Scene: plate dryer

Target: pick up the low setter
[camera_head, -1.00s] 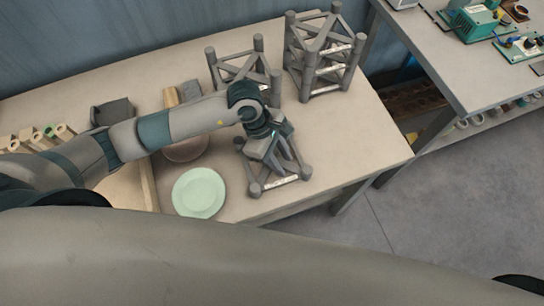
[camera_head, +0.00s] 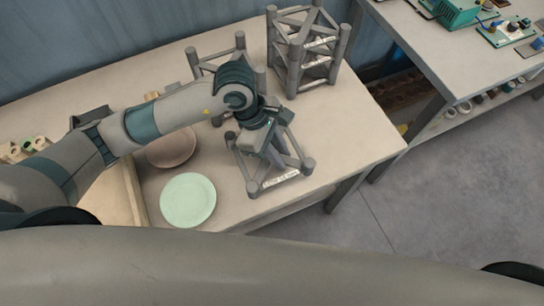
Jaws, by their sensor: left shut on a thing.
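The low setter (camera_head: 281,179) is a short grey frame of round posts and crossed bars, at the right front of the workbench. My left gripper (camera_head: 268,145) reaches over it from the left and is shut on its upper part, with the fingers partly hidden by the wrist. The setter's front bar carries a pale label. I cannot tell for certain whether its feet touch the bench. My right gripper is out of view.
A tall grey setter (camera_head: 308,47) and a mid-height one (camera_head: 240,44), partly behind my arm, stand at the back. A green plate (camera_head: 188,200) and a brownish plate (camera_head: 172,149) lie left of the low setter. The bench's right end is clear.

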